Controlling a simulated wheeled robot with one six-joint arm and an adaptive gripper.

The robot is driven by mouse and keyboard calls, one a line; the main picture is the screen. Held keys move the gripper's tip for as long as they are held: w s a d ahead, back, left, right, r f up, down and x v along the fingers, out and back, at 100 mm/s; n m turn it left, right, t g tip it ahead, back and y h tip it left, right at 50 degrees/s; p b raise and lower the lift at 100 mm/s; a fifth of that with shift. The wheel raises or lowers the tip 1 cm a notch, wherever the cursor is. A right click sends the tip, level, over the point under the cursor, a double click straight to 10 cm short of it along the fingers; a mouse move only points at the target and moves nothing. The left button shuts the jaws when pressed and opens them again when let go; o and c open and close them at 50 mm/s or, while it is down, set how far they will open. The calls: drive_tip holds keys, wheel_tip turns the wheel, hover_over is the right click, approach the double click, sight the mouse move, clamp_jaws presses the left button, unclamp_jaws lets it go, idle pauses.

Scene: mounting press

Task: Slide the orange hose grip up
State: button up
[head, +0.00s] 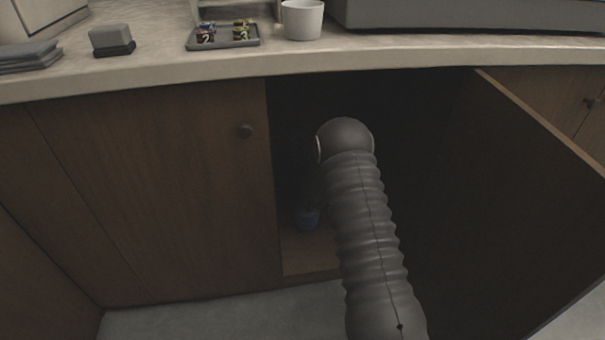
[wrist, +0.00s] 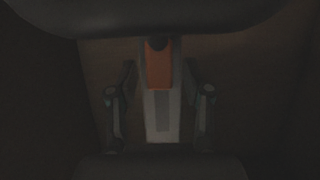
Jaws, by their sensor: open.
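The orange hose grip (wrist: 159,64) shows dimly in the upper middle of the wrist view, with a dark round part at its top. A pale grey piece (wrist: 162,118) lies below it in the picture; I cannot tell whether the two are joined. My gripper (wrist: 159,72) is open, with one finger on each side of the orange grip and visible gaps between. I cannot tell how far the grip is in depth. In the head view my arm reaches into the dark cabinet, and the gripper and orange grip are hidden there.
The open cabinet door (head: 540,190) stands to the right of my arm, and a closed door (head: 160,190) with a knob is left. The counter (head: 390,50) above bears a white cup (head: 302,20) and a tray (head: 222,42).

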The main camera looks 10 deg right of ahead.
drive_tip(key=shift+w+f, duration=0.25)
drive_tip(key=shift+w, duration=0.4)
drive_tip(key=shift+c, duration=0.3)
clamp_jaws()
wheel_tip(320, 180, up, 12)
drive_tip(key=shift+f, duration=0.15)
drive_tip(key=shift+w, duration=0.1)
drive_tip(key=shift+c, duration=0.8)
unclamp_jaws()
drive_tip(key=shift+o, duration=1.1)
drive_tip(key=shift+s, duration=0.2)
